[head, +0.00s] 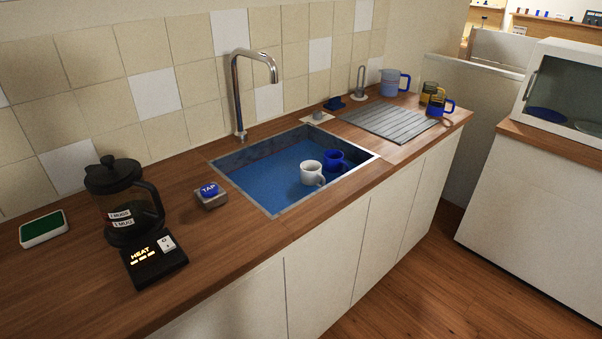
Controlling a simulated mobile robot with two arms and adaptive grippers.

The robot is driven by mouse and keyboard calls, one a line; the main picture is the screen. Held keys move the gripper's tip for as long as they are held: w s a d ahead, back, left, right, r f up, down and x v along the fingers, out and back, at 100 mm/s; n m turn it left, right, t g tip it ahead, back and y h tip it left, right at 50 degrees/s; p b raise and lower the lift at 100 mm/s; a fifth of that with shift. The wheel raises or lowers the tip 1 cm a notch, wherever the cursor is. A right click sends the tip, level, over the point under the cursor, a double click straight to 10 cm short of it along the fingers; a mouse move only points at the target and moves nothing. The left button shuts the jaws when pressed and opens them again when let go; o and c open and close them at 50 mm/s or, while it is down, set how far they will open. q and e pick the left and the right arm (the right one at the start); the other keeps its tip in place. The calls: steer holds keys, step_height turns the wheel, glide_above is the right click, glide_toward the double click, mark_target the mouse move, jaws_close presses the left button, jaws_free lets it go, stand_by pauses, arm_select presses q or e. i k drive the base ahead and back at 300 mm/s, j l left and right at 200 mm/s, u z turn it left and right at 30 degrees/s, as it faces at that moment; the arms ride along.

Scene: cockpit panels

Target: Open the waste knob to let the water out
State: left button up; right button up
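The sink (273,213) is set in the wooden counter and holds blue water. A white mug (311,173) and a blue mug (334,160) stand in the water. A small grey knob (319,115) on a pale plate sits behind the sink's back right corner; it looks like the waste knob, but any label is too small to read. A chrome tap (238,95) rises behind the sink, and no stream shows under its spout. A block with a blue button marked TAP (209,191) is left of the sink. Neither gripper is in view.
A dark coffee press (123,199) stands by a HEAT unit (153,262), with a green sponge tray (43,229) farther left. A grey drain board (389,122) and several mugs are right of the sink. A small blue object (335,103) lies near the knob.

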mark_target(317, 114)
steer(key=i+l+z, duration=0.1)
steer(key=i+l, duration=0.95)
steer(key=l, duration=0.1)
